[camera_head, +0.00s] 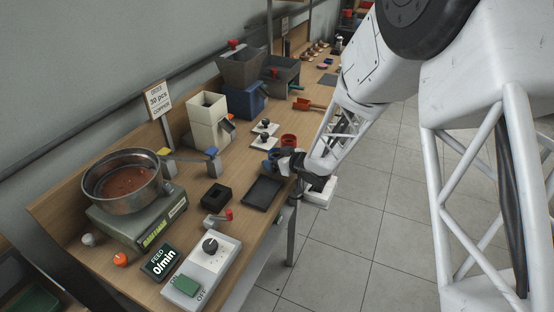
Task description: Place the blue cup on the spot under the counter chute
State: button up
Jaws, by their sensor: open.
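The blue cup (268,163) stands on the wooden bench, mostly hidden behind my gripper. My gripper (279,160) is low over the bench's right edge, right at the blue cup; its jaws are open. Whether the fingers touch the cup or reach around it cannot be told at this size. A grey track leads from the metal bowl to a grey stand with a blue top (212,153). A cream box (207,121) with a dark slanted chute stands behind it. Which of these is the counter chute is not clear, and no marked spot is plain to see.
A red cup (289,141) stands just behind my gripper. A black tray (263,193) and black square block (215,195) lie in front. The metal bowl (122,184) and control box (203,272) fill the near bench. A sign (157,100) stands at the back.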

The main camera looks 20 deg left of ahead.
dwell(0.3)
jog(key=shift+v, duration=3.9)
jog(key=shift+f, duration=0.15)
